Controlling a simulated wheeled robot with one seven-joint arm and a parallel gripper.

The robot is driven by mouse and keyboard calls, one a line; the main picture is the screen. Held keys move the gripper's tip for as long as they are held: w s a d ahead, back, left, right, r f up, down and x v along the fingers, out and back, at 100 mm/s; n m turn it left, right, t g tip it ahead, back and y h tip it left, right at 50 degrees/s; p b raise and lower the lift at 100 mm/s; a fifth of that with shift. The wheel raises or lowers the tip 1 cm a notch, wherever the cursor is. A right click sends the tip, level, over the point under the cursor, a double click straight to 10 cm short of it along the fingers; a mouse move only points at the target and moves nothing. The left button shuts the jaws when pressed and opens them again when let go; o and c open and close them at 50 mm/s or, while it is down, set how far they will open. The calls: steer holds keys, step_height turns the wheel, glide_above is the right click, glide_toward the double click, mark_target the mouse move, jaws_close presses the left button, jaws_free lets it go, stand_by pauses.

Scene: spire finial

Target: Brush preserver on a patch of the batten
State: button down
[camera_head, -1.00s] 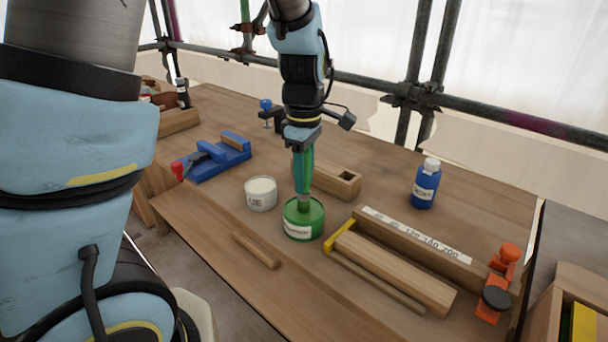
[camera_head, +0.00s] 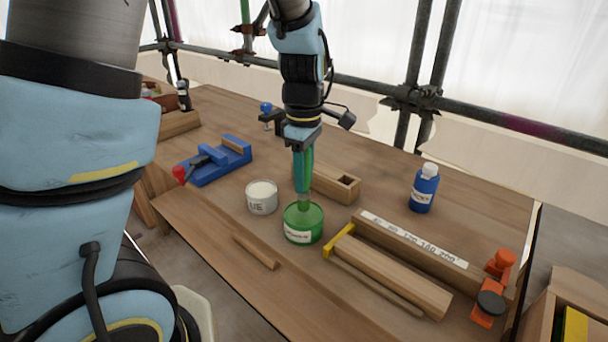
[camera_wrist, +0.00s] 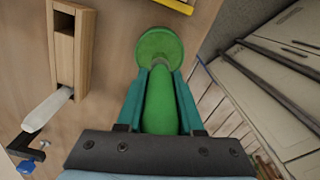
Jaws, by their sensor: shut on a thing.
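My gripper (camera_head: 302,150) is shut on the green handle of a brush (camera_head: 303,172), held upright with its bristle end down. In the wrist view the handle (camera_wrist: 160,105) sits between the fingers. The brush end is at the green preserver pot (camera_head: 303,225), which has a white label; it also shows in the wrist view (camera_wrist: 155,42). The bristles are hidden, and I cannot tell how deep they are. A pale wooden bar that looks like the batten (camera_head: 395,275) lies right of the pot, against a yellow stop (camera_head: 340,238).
A white tub (camera_head: 261,198) stands left of the pot. Behind is a hollow wooden block (camera_head: 335,185). A numbered rail (camera_head: 415,240), orange clamp (camera_head: 489,298) and blue bottle (camera_head: 424,190) are right. A blue jig (camera_head: 217,160) is left. A short dowel (camera_head: 256,251) lies in front.

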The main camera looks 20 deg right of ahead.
steer(key=shift+r+p, duration=2.4)
steer(key=shift+r, duration=0.3)
steer(key=shift+f, duration=0.1)
